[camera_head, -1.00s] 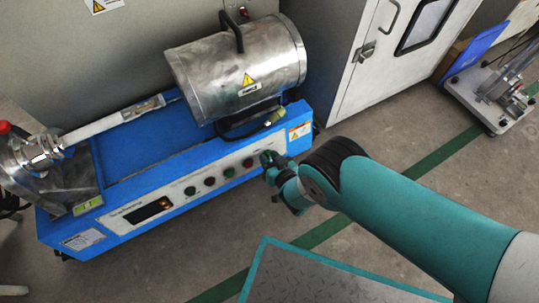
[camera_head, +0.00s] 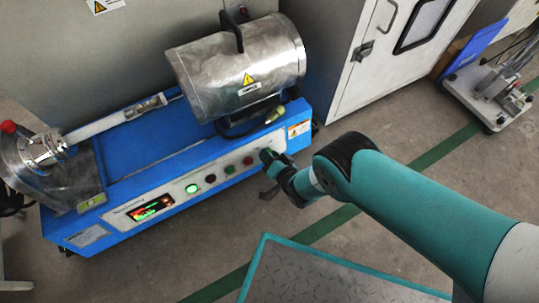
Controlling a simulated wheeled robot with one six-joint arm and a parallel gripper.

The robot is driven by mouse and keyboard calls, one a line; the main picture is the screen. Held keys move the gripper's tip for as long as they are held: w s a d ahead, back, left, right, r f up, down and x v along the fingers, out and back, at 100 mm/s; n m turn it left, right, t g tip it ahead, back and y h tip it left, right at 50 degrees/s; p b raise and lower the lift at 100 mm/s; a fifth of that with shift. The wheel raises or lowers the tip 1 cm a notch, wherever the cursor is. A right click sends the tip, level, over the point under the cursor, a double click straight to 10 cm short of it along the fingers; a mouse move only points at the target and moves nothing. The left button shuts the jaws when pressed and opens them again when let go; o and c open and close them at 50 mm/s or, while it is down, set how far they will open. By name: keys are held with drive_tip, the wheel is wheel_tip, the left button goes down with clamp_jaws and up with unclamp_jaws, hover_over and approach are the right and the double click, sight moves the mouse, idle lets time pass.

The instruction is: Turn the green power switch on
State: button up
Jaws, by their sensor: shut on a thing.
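The green power switch (camera_head: 266,154) is at the right end of the control panel on the front of the blue machine (camera_head: 135,163). My gripper (camera_head: 269,160) is at the switch and shut on it, and hides part of it. The exact angle of the switch is too small to tell. The panel's display (camera_head: 151,208) is lit in green and red. A green button (camera_head: 192,189) on the panel glows brightly.
More dark, red and green buttons (camera_head: 229,169) sit between the display and the switch. A metal cylinder with a handle (camera_head: 240,70) tops the machine. A teal-edged plate (camera_head: 310,278) lies below my arm. A white cabinet (camera_head: 355,85) stands behind right.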

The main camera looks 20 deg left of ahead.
drive_tip(key=shift+s, duration=0.1)
idle(0.3)
drive_tip(key=o, duration=0.5)
drive_tip(key=shift+o, duration=0.2)
drive_tip(key=p+v, duration=1.2)
drive_tip(key=p, duration=0.2)
